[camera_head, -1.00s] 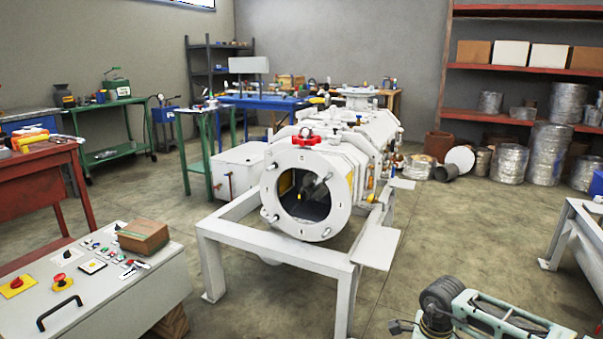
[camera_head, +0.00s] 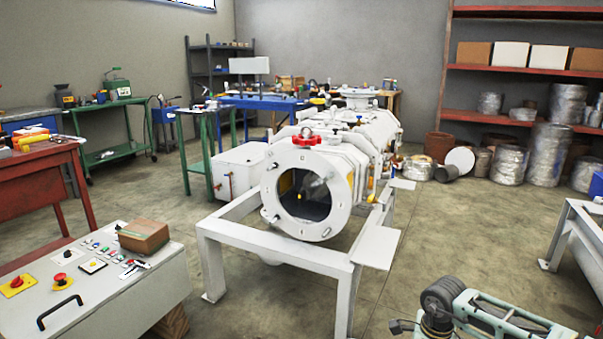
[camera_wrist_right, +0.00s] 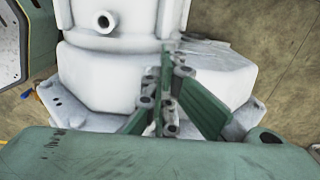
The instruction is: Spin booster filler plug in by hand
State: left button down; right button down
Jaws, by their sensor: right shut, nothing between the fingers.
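The white machine (camera_head: 315,180) stands on a white frame, its round front flange open toward me. A red fitting (camera_head: 306,137) sits on top of the flange. In the right wrist view, a pale cast housing (camera_wrist_right: 120,75) fills the middle, with a short round port (camera_wrist_right: 103,20) at the upper left. My right gripper (camera_wrist_right: 172,60) is shut and empty, its green fingers pointing toward the housing. I cannot tell whether the fingertips touch it. I cannot make out the filler plug in either view. My left gripper is in neither view.
A control box (camera_head: 110,290) with a red emergency button and a cardboard box (camera_head: 143,235) stands at the lower left. A red bench (camera_head: 45,165) is behind it. Red shelves (camera_head: 530,118) stand at the back right. Open floor (camera_head: 450,225) lies right of the machine.

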jog(key=shift+s+d+f, duration=0.1)
jog(key=shift+d+f, duration=0.1)
jog(key=shift+f, duration=0.25)
jog(key=shift+w+d, duration=0.3)
jog(key=shift+w, duration=0.1)
jog(key=shift+w+d, duration=0.1)
jog(key=shift+w, duration=0.05)
dwell(0.4)
